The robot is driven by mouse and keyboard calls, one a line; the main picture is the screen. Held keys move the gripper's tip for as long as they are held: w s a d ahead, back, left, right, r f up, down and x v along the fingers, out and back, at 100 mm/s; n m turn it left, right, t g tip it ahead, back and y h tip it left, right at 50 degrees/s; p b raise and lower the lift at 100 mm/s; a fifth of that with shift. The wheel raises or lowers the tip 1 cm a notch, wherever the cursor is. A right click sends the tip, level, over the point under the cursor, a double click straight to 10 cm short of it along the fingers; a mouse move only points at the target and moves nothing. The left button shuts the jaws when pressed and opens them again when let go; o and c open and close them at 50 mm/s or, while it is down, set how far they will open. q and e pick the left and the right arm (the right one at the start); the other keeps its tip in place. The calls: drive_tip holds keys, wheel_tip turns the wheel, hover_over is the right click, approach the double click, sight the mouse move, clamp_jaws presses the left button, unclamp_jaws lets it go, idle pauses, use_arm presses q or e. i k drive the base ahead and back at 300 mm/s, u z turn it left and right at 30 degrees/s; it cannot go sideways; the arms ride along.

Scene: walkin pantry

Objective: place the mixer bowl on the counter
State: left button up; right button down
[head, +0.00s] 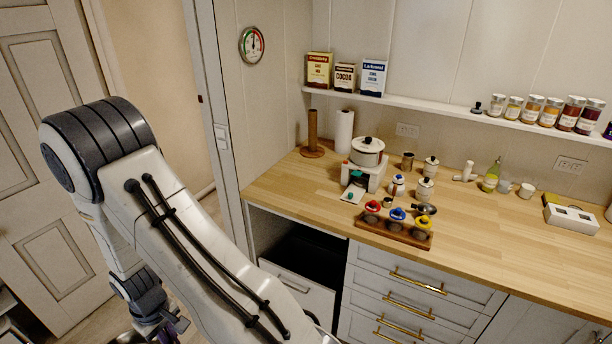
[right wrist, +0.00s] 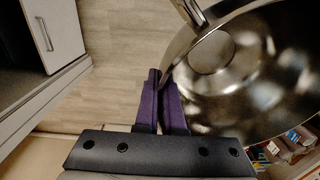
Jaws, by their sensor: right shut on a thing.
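The mixer bowl (right wrist: 255,100) is a shiny metal bowl with a metal handle at its rim, filling the right of the right wrist view. My right gripper (right wrist: 163,84) has purple fingers shut on the bowl's rim, with the bowl over the floor. In the head view only a sliver of the bowl (head: 128,338) shows at the bottom left, beside the purple fingers (head: 180,324). The wooden counter (head: 480,255) runs along the wall to the right, apart from the bowl. My left gripper is not in view.
On the counter stand a white appliance with a pot (head: 367,152), a rack of colourful-lidded jars (head: 395,228), canisters and a white box (head: 571,217). Bare wood lies along the front right. Below are drawers (head: 400,290) and a dark open bay (head: 305,250). A door (head: 45,130) stands left.

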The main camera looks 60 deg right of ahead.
sight(564, 262)
drive_tip(key=k, duration=0.7)
drive_tip(key=z, duration=1.65)
